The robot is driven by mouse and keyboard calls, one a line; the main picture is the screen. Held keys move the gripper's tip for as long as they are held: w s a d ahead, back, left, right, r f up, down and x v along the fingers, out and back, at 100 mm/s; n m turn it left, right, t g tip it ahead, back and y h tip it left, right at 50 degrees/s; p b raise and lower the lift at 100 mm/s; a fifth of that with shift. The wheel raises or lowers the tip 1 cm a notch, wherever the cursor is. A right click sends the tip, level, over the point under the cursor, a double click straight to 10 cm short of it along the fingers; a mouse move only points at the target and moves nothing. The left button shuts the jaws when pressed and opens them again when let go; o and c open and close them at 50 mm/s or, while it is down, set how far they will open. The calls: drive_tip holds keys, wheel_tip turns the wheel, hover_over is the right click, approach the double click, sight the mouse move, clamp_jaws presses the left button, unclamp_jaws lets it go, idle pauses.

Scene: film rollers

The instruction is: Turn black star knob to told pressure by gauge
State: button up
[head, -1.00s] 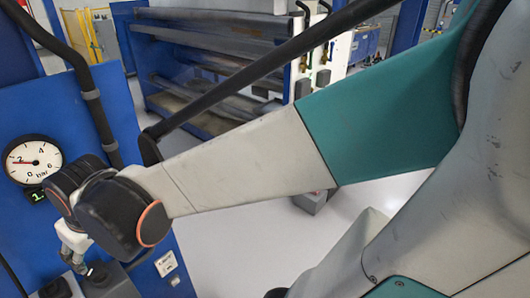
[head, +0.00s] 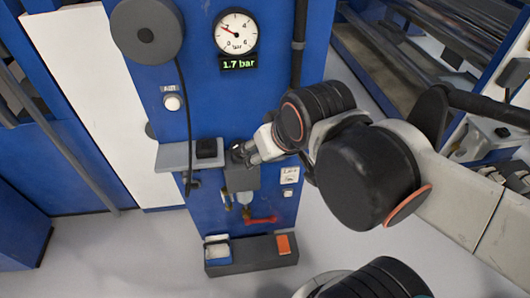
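The round white gauge (head: 236,32) is on the blue panel, its red needle toward the upper left. The green display (head: 238,63) below it reads 1.7 bar. My gripper (head: 240,154) reaches in from the right, its tips at the top of a dark grey regulator block (head: 242,178). The black star knob cannot be made out clearly; dark shapes at the gripper tips may be part of it. Whether the fingers are open or shut on it cannot be told.
A grey shelf (head: 176,155) with a black block (head: 207,148) juts out left of my gripper. A red lever (head: 261,220) is below the regulator. A dark tray (head: 222,268) stands at the panel's foot. A white button (head: 172,102) and large grey disc (head: 147,35) are at upper left.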

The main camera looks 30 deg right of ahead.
drive_tip(key=shift+s+f, duration=0.2)
drive_tip(key=shift+s, duration=0.25)
